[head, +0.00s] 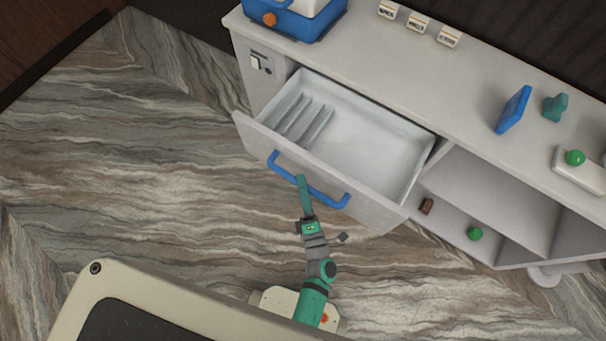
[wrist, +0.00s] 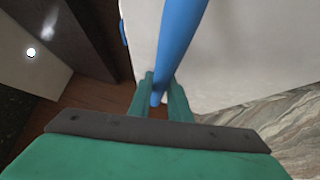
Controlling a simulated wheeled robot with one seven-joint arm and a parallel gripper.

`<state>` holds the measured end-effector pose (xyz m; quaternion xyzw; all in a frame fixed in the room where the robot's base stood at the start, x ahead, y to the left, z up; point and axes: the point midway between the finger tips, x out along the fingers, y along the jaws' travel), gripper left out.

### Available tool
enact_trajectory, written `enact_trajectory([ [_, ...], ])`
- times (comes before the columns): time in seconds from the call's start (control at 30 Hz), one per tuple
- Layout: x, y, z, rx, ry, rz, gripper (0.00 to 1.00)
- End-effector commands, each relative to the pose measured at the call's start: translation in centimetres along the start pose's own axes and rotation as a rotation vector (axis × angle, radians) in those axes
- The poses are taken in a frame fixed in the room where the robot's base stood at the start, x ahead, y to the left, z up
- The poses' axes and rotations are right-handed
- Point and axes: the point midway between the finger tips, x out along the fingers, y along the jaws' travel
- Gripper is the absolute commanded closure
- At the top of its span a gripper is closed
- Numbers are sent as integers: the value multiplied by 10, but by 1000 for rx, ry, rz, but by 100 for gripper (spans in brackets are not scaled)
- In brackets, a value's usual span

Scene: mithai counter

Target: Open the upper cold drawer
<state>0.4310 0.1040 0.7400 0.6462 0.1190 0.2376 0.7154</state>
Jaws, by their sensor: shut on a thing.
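The upper cold drawer (head: 375,149) is pulled well out from the grey counter in the head view. Its white inside is empty apart from several dividers at the left end. A blue bar handle (head: 328,199) runs across its front panel, and it also shows in the wrist view (wrist: 180,45). My green gripper (head: 302,183) is at the middle of this handle. In the wrist view its two fingers (wrist: 160,97) are shut around the blue bar, one on each side.
An open shelf (head: 490,200) right of the drawer holds a brown block (head: 426,206) and a green ball (head: 475,234). On the countertop are a blue appliance (head: 295,20), small labels, a blue upright block (head: 513,109) and a teal piece (head: 555,107). Marbled floor left of the drawer is clear.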

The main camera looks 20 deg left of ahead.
Motion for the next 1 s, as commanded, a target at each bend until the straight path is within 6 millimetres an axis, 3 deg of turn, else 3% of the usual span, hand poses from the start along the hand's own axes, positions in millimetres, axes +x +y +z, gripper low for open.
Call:
enact_trajectory([
  [0.4, -5, -1, 2, 0, -10, -6, 100],
  [0.43, -5, -1, 2, 0, -10, -6, 81],
  [0.5, -5, -1, 1, 0, -9, -6, 64],
  [0.83, -5, 0, -2, 0, -2, -3, 64],
  [1.0, -22, -1, -2, 2, -3, -4, 64],
])
